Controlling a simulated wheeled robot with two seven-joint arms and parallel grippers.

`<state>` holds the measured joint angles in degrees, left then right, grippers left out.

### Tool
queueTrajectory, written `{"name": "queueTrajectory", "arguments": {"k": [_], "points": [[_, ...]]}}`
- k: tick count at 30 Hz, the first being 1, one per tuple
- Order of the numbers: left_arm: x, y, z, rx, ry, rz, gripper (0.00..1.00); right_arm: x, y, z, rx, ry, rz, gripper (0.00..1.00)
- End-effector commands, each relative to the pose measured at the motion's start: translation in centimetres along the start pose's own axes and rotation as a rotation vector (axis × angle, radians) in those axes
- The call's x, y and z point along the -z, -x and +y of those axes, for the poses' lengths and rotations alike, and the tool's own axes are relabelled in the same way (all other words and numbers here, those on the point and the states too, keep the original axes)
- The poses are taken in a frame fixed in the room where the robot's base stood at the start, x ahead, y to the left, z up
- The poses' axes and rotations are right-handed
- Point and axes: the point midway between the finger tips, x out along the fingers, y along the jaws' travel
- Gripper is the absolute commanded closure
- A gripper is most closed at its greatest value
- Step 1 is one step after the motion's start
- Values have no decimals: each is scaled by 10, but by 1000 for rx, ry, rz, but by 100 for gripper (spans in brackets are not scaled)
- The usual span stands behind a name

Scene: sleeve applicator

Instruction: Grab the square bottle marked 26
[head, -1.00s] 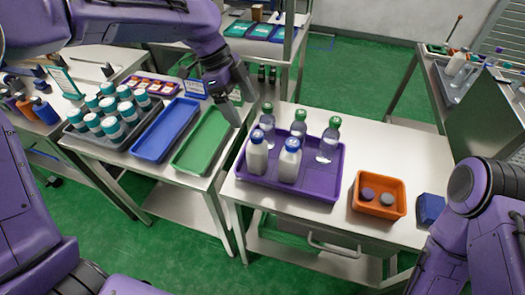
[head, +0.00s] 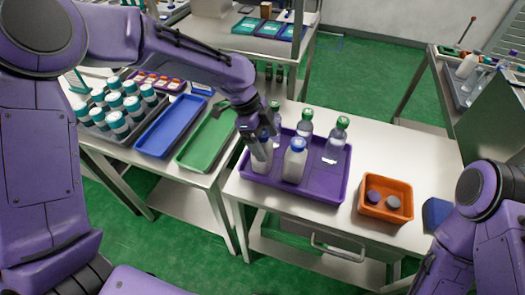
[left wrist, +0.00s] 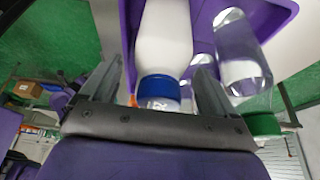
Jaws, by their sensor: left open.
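A white bottle (head: 261,163) stands at the left front of the purple tray (head: 318,190), its top hidden by my gripper in the head view. In the left wrist view this white bottle (left wrist: 164,40) with a blue cap lies between the fingers; a mark on the cap is too blurred to read surely. My left gripper (head: 257,145) is open around its top, and its spread fingers also show in the left wrist view (left wrist: 153,80). A second white, blue-capped bottle (head: 294,163) stands just to the right. My right gripper is out of view.
Clear green-capped bottles (head: 337,140) stand behind in the tray, close to the left gripper. An orange bin (head: 385,213) with two round items is to the right. Green (head: 205,140) and blue (head: 170,127) trays and a rack of teal-capped bottles (head: 117,122) are left.

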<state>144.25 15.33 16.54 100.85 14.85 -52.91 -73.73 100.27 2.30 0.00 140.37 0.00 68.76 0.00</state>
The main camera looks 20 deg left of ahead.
Motion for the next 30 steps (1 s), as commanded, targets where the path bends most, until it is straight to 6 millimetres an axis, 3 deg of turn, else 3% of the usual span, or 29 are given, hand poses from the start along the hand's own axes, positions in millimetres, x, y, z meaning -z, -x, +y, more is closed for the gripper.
{"name": "queueTrajectory", "arguments": {"k": [3, 4, 9, 12, 23, 28, 30], "points": [[0, 0, 0, 0, 0, 0, 11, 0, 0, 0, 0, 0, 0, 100], [0, 0, 0, 0, 0, 0, 17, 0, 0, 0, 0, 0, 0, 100], [0, 0, 0, 0, 0, 0, 73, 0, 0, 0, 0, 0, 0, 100], [0, 0, 0, 0, 1, 0, 100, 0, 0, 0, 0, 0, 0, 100], [3, 8, -1, 2, -1, 1, 100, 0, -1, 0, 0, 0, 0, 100], [13, 33, 0, 5, -1, 3, 100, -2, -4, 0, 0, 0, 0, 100], [15, 48, 15, 6, -3, 3, 100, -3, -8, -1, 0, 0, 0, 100]]}}
